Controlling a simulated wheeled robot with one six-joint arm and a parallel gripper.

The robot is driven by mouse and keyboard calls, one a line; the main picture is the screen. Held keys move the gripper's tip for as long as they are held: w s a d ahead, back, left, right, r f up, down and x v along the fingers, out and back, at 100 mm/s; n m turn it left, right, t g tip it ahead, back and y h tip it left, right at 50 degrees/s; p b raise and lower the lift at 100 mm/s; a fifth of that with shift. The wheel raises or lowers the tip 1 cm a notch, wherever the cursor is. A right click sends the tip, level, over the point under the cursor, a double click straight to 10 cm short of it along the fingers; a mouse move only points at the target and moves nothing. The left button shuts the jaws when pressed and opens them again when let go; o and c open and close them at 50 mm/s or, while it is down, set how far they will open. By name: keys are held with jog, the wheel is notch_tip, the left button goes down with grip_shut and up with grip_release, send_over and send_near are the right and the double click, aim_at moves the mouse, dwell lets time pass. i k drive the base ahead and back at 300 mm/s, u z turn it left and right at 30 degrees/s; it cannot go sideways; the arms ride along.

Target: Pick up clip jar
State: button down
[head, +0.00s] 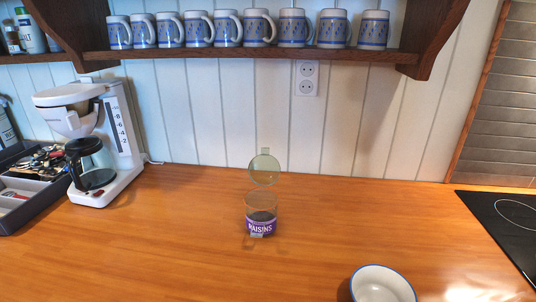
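The clip jar (261,216) stands upright near the middle of the wooden counter. It is clear glass with a purple label reading "RAISINS" and dark contents low inside. Its round greenish glass lid (264,169) is swung up and open behind the rim. A small clip shows at the front below the label. Nothing touches the jar. My gripper is not in view.
A white bowl with a blue rim (383,285) sits at the front right. A coffee maker (95,140) and a utensil tray (30,207) stand at left. A black cooktop (505,215) is at right. Several mugs line the shelf (250,56) above. Counter around the jar is clear.

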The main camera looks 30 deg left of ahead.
aim_at(261, 203)
jog(key=u, duration=1.35)
